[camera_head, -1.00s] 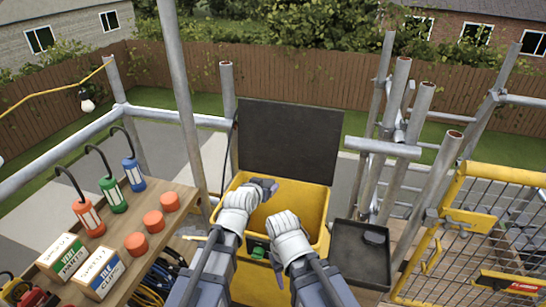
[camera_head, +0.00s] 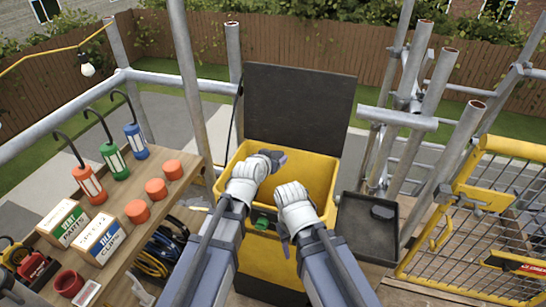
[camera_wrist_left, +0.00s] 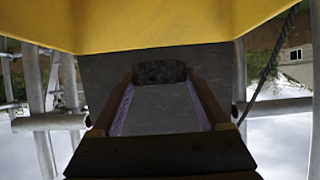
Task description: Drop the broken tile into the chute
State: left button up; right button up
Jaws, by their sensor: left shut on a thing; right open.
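The chute (camera_head: 312,172) is a yellow box with an open top and a dark upright panel behind it. My left gripper (camera_head: 272,159) is over the chute's opening, towards its far left part. It is shut on a dark grey piece, the broken tile (camera_wrist_left: 160,105), which shows between the two fingers in the left wrist view. In the head view the tile is hard to tell from the dark fingers. My right gripper (camera_head: 285,238) is open, pointing down by the chute's front wall near a green button (camera_head: 262,224).
A black tray (camera_head: 366,240) with a dark lump stands right of the chute. A wooden bench (camera_head: 165,205) with lamps, red pots and boxes is at left. Scaffold poles (camera_head: 430,95) and a yellow mesh gate (camera_head: 480,215) stand at right.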

pick_arm(q)
jog(key=shift+f, duration=0.6)
pick_arm(e)
jog(key=shift+f, duration=0.55)
pick_arm(q)
jog(key=o, duration=1.4)
jog(key=shift+s+r, duration=0.15)
pick_arm(e)
jog(key=shift+r, duration=0.1)
pick_arm(q)
jog(key=p+v, duration=0.3)
jog(key=v, duration=0.4)
jog(key=shift+s, duration=0.3)
pick_arm(e)
jog(key=r, duration=0.1)
jog(key=s+r, duration=0.1)
jog(key=a+r, duration=0.1)
jog(key=shift+s+r, duration=0.3)
pick_arm(q)
jog(key=shift+w+a, duration=0.1)
